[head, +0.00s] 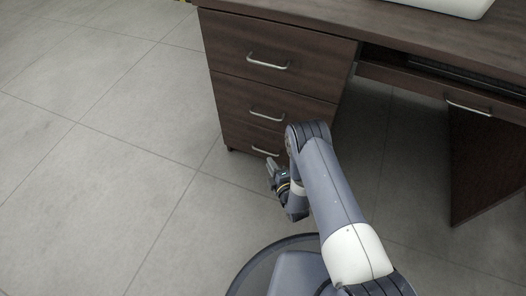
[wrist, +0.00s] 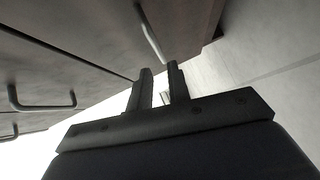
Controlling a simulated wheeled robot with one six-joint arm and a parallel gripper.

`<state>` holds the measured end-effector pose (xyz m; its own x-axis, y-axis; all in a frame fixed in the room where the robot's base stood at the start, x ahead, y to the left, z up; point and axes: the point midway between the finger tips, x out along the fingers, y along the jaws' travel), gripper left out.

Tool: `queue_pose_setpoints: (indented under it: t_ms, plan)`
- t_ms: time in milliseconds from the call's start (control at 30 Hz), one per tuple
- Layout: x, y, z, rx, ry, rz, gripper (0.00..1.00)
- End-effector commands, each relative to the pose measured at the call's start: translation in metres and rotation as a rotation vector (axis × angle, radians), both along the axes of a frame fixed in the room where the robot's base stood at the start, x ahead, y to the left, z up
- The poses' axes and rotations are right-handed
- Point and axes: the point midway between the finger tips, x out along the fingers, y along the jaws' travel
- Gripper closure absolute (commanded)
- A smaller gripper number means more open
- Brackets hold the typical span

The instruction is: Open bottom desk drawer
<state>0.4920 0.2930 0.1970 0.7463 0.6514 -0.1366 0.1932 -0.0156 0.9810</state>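The desk's bottom drawer (head: 238,136) is closed at the foot of the left drawer stack in the head view. Its metal bar handle (head: 265,152) shows just above my gripper (head: 271,163). In the wrist view the same handle (wrist: 151,36) seems to be the slanted bar beyond the fingertips. My gripper (wrist: 160,74) is open there, with two dark fingers apart and nothing between them. The handle looks clear of the fingers, though the exact distance cannot be told. My arm hides the right part of the bottom drawer in the head view.
The middle drawer (head: 235,97) and top drawer (head: 228,45) above are closed, each with a bar handle. A right desk panel (head: 490,165) stands beyond the open knee space. The grey tiled floor (head: 95,150) to the left is clear.

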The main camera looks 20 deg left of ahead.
Motion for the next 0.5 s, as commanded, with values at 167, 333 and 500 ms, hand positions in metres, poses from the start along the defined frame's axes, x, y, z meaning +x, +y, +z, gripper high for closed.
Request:
queue_pose_setpoints:
  t_ms: [167, 333, 500]
  plan:
    - [0.027, 0.024, -0.008, 0.001, -0.004, 0.001, 0.82]
    - [0.047, 0.041, -0.012, 0.001, -0.002, 0.0, 0.82]
    - [0.058, 0.05, -0.012, 0.0, 0.0, -0.001, 0.82]
